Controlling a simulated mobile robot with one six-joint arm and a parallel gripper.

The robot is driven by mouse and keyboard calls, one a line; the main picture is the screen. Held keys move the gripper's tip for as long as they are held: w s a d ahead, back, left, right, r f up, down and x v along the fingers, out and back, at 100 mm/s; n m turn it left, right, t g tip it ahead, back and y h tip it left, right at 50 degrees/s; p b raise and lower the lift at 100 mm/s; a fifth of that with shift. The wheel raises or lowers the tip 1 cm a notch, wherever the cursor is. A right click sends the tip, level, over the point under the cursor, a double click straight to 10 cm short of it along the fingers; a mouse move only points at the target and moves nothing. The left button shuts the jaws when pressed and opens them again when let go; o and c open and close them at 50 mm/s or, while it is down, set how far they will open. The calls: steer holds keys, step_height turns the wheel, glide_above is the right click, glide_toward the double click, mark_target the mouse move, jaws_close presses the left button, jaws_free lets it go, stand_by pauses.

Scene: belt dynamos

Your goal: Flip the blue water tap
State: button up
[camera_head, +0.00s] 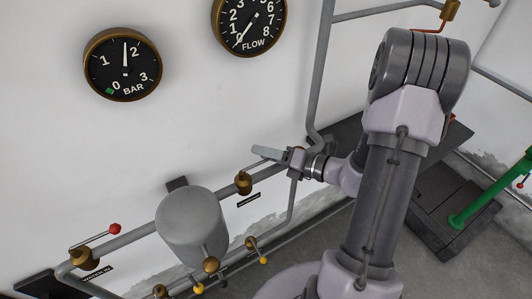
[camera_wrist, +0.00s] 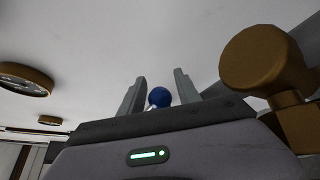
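The blue round knob (camera_wrist: 159,97) of the water tap shows in the wrist view, between the two fingers of my gripper (camera_wrist: 160,80). The fingers are apart, with a gap on each side of the knob, so my gripper is open around or just in front of it; the depth is hard to tell. In the head view my gripper (camera_head: 265,153) is near the wall pipe, to the upper right of a brass valve body (camera_head: 243,183). The blue knob is hidden in that view. A large brass valve part (camera_wrist: 262,62) is close on the right in the wrist view.
A grey tank (camera_head: 190,228) hangs on the pipework left of my gripper. A red-knobbed tap (camera_head: 115,229) and yellow-knobbed taps (camera_head: 264,260) sit on nearby pipes. A BAR gauge (camera_head: 123,64) and a FLOW gauge (camera_head: 249,22) are on the wall. A green pipe (camera_head: 490,190) stands at right.

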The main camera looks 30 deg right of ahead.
steer(key=c, duration=0.7)
jaws_close()
steer(key=shift+s+a+f, duration=0.1)
steer(key=shift+f, duration=0.05)
stand_by(0.3)
